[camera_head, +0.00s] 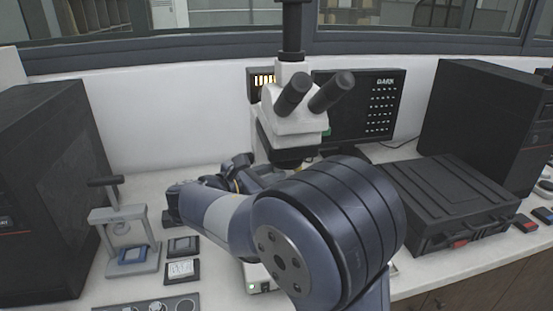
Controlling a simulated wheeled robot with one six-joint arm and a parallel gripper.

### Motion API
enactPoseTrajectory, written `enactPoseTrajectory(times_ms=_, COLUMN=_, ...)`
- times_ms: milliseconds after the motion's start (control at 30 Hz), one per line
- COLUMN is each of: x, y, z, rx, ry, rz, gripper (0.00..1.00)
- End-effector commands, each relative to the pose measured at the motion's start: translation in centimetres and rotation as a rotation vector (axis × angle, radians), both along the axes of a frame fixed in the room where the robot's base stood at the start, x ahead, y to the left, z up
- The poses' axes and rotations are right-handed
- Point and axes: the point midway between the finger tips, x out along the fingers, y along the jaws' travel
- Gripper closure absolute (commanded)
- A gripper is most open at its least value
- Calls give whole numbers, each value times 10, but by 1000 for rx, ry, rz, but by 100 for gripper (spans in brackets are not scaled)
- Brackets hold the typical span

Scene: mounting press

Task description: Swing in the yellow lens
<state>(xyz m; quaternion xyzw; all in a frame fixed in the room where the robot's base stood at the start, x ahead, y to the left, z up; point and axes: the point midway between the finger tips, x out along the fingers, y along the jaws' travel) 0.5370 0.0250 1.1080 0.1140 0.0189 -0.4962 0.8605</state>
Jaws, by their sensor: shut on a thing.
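The white microscope (293,122) stands at the back middle, with two dark eyepieces and a dark turret (291,157) under its head. My gripper (243,168) is beside the microscope, left of and below the turret, partly covered by my arm. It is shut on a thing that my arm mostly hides. A small yellow spot (236,187) shows by the jaws and seems to be part of the yellow lens. I cannot make out the lens body or the other lenses. The stage is hidden behind my arm.
A dark screen (362,104) reading "DARK" stands behind the microscope. A black case (453,198) lies right, a black box (482,120) behind it. A small hand press (127,238) with a blue piece and dark trays (181,270) stand left, beside a large dark machine (45,190).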

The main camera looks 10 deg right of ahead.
Motion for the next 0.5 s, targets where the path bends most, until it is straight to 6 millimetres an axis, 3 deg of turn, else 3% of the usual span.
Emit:
enactPoseTrajectory(times_ms=33, x=3, y=3, z=9, rx=12, ry=4, rz=-42, gripper=100)
enactPoseTrajectory(times_ms=500, x=23, y=11, z=16, rx=146, ry=2, rz=-454, gripper=100)
